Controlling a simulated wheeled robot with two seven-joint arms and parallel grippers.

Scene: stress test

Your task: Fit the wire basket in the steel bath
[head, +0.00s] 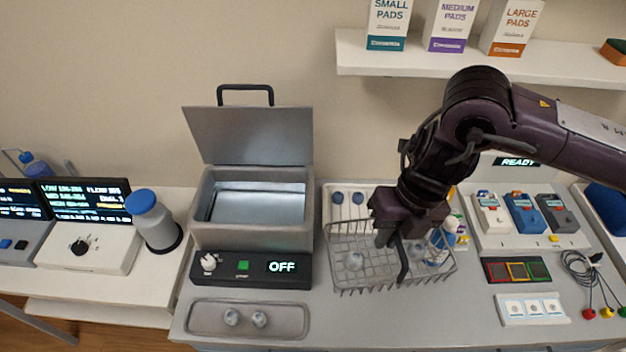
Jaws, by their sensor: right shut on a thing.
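The wire basket (345,270) is at the centre right, in front of a white tray. It holds a few small roundish pieces, and the arm hides part of it. My right gripper (398,248) comes down over the basket and is shut on it. I cannot tell whether the basket rests on the counter or hangs just above it. The steel bath (250,236) stands left of the basket, apart from it. Its lid (250,136) is raised at the back, its inside is open to view, and its panel reads OFF. My left gripper is not in view.
A shallow steel tray (204,322) with two small pieces lies before the bath. A blue-capped bottle (153,222) stands to the bath's left. A shelf (390,60) with pad boxes overhangs the back.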

